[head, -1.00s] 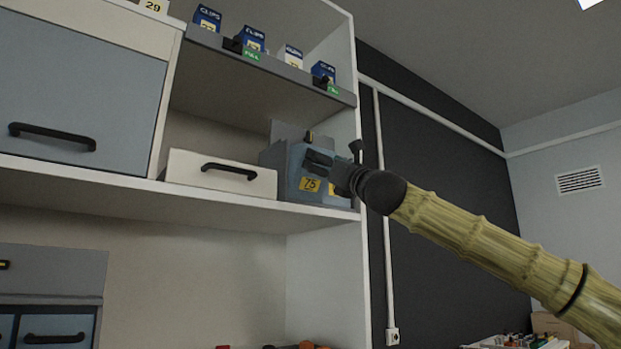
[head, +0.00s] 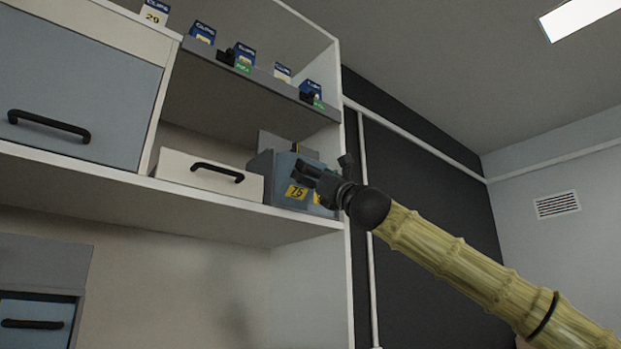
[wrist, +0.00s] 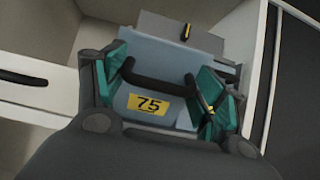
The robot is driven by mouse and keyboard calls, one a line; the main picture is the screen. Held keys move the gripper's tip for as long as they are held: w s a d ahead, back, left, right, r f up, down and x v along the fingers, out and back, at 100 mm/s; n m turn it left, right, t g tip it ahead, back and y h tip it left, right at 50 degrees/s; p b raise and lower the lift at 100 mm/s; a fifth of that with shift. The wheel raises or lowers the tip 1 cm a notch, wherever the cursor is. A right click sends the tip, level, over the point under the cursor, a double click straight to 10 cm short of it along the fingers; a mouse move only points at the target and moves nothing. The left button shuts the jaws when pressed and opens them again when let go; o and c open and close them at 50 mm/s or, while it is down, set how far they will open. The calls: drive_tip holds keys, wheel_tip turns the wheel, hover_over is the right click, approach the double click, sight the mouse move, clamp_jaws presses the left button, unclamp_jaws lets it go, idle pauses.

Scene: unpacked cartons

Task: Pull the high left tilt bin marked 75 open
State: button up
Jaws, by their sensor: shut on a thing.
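The tilt bin marked 75 (head: 264,175) is a blue-grey box with a yellow label, at the right end of the upper shelf in the head view. In the wrist view its blue front (wrist: 183,120) and label face me. My gripper (head: 314,176) is at the bin's front. In the wrist view my gripper (wrist: 165,78) has its teal-padded fingers at the two ends of the black bar handle (wrist: 158,86), shut on it. The gripper partly hides the bin in the head view, and I cannot tell how far the bin is tilted.
A white drawer (head: 208,177) with a black handle stands just left of the bin. A blue cabinet door (head: 75,95) is further left. Blue boxes marked CLIPS (head: 243,54) stand on the grey ledge above. The cabinet's side panel (head: 338,275) is close on the right.

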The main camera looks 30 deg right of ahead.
drive_tip(key=shift+w+a+f, duration=0.1)
drive_tip(key=shift+w+f, duration=0.05)
drive_tip(key=shift+f, duration=0.1)
drive_tip(key=o, duration=1.1)
drive_tip(key=shift+o, duration=0.7)
drive_tip(key=shift+w+a, duration=0.1)
drive_tip(key=shift+w, duration=0.1)
drive_tip(key=shift+s+r, duration=0.1)
drive_tip(key=shift+s, duration=0.15)
drive_tip(key=v, duration=1.1)
drive_tip(key=shift+s+f, duration=0.25)
drive_tip(key=shift+f, duration=0.1)
